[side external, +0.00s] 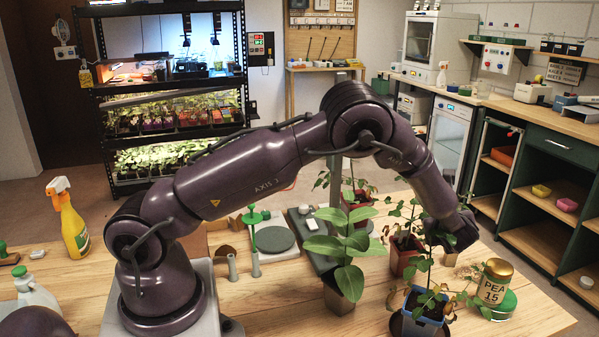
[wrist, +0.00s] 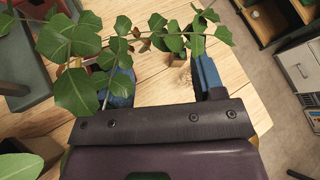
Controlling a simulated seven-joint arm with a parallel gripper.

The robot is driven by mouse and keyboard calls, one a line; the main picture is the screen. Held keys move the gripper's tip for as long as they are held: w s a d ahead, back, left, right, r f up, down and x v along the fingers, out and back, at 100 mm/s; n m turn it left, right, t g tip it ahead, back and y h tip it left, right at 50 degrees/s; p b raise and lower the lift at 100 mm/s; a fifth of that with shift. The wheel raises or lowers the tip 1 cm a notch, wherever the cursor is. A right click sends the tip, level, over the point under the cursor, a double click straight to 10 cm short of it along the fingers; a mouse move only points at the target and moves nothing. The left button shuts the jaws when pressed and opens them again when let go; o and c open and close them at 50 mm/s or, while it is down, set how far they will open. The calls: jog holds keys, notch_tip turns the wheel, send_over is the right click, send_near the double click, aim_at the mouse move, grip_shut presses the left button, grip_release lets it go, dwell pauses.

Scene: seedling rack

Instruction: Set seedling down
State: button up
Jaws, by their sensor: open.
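My gripper (side external: 455,235) is low over the right part of the wooden table, just behind a leafy seedling in a blue pot (side external: 423,306). In the wrist view its two blue fingers (wrist: 165,84) are wide apart, with bare table and leaves showing between them. Leaves (wrist: 70,90) cover part of the left finger. The blue-potted seedling stands upright on a dark saucer (side external: 398,325). A seedling in a red pot (side external: 402,262) stands behind it, and a broad-leaved seedling in a brown pot (side external: 342,298) stands to the left. Which seedling the task means is unclear.
A jar labelled PEA 15 (side external: 495,283) stands close right of the blue pot. Another red-potted seedling (side external: 358,203) is farther back. A green stamp-like tool (side external: 254,238), a round grey disc (side external: 273,240) and an orange-topped spray bottle (side external: 70,222) are to the left. The front right table corner is clear.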

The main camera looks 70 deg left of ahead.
jog(key=s+r+n+g+h, duration=0.35)
jog(key=s+r+n, duration=0.85)
jog(key=s+r, duration=0.4)
jog(key=s+d+r+n+h, duration=0.1)
jog(key=s+d+n+h, duration=0.1)
jog(key=s, duration=0.4)
jog(key=s+d+r+n+t+h, duration=0.1)
jog(key=s+d+r+n+h, duration=0.1)
jog(key=s+n, duration=0.2)
jog(key=s+d+r+n+t+h, duration=0.1)
jog(key=s+d+n+h, duration=0.1)
jog(key=s, duration=0.7)
jog(key=shift+s+d+r+n+h, duration=0.4)
jog(key=shift+d+n, duration=0.1)
jog(key=shift+d, duration=0.1)
